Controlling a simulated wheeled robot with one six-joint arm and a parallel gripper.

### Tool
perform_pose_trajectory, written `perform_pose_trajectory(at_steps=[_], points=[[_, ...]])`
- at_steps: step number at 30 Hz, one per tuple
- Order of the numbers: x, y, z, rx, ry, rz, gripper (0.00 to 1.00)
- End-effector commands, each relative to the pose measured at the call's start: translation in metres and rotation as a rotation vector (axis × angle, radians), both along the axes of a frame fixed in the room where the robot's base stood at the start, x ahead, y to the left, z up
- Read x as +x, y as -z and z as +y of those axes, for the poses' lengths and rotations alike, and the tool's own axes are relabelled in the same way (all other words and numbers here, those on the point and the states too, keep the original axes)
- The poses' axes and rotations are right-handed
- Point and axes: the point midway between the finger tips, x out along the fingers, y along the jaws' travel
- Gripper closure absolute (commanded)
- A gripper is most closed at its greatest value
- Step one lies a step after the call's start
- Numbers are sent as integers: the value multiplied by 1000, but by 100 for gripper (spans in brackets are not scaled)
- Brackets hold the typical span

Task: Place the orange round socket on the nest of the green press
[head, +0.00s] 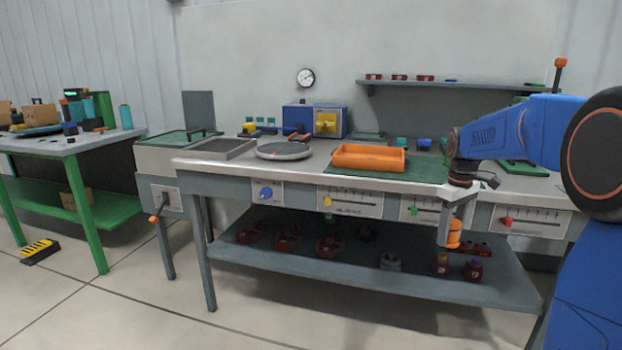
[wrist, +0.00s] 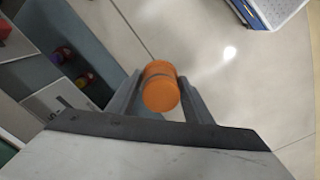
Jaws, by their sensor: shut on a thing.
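My gripper (head: 449,234) is shut on the orange round socket (head: 454,233) and holds it in front of the bench's front edge, below the level of the top. In the wrist view the socket (wrist: 161,88) sits between the two grey fingers, with its round end facing the camera. A green press (head: 98,108) may be the green machine on the far left table; it is small, and I cannot make out a nest on it.
The grey bench (head: 300,178) carries an orange tray (head: 368,158), a round grey plate (head: 284,151) and a blue box (head: 326,121). Its lower shelf (head: 300,262) holds several dark red parts. A green-legged table (head: 84,143) stands left. The floor in front is clear.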

Motion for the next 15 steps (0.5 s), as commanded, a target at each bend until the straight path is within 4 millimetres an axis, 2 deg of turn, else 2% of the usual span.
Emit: perform_pose_trajectory(at_steps=[1, 6, 15], points=[[6, 29, 8, 2, 28, 9, 87], [29, 111, 29, 0, 139, 7, 87], [62, 227, 58, -1, 295, 4, 87]])
